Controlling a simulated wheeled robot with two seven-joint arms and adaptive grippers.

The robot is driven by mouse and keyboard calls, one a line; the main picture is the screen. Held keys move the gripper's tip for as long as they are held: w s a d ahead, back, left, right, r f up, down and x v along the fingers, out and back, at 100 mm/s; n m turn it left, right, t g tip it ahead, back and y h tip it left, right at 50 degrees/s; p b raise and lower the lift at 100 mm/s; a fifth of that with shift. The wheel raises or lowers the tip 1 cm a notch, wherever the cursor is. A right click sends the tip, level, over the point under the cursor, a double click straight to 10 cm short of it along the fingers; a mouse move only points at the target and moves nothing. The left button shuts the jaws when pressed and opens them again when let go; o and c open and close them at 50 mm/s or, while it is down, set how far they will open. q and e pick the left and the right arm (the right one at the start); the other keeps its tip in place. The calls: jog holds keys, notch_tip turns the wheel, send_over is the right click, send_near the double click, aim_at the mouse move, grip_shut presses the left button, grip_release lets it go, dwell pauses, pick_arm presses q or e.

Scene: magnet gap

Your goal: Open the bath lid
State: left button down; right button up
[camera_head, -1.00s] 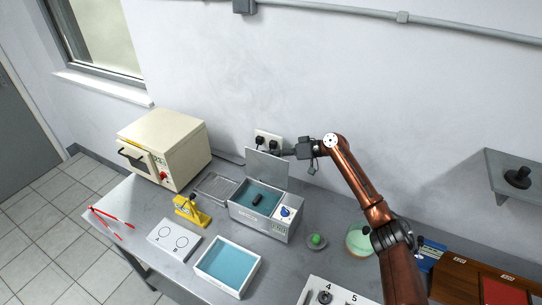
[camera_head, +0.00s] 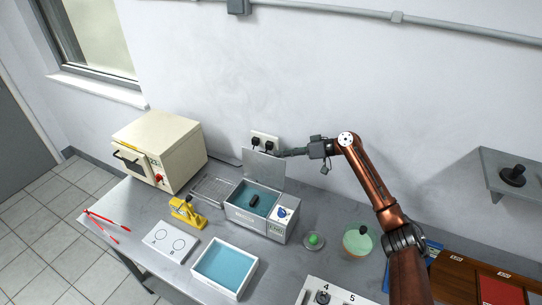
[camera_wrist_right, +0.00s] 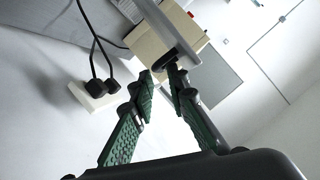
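The bath (camera_head: 262,222) is a white box with a dial on its right end, standing on the grey table. Its grey lid (camera_head: 264,168) stands raised, near upright, along the back edge. The bath is uncovered, showing blue-green inside with a dark object (camera_head: 254,200). My right gripper (camera_head: 283,153) reaches in from the right, with its tips near the lid's upper right corner; I cannot tell if they touch it. In the right wrist view my right gripper (camera_wrist_right: 161,73) has its two green-padded fingers apart, with no object clearly held. My left gripper is not in view.
Sockets with black plugs (camera_head: 264,145) are on the wall just behind the lid. A cream oven (camera_head: 160,150) stands at the left. A wire rack (camera_head: 212,190), yellow stand (camera_head: 186,211), blue tray (camera_head: 225,268) and green bowl (camera_head: 357,242) surround the bath.

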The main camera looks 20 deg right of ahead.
jog(key=v, duration=0.6)
dwell(0.3)
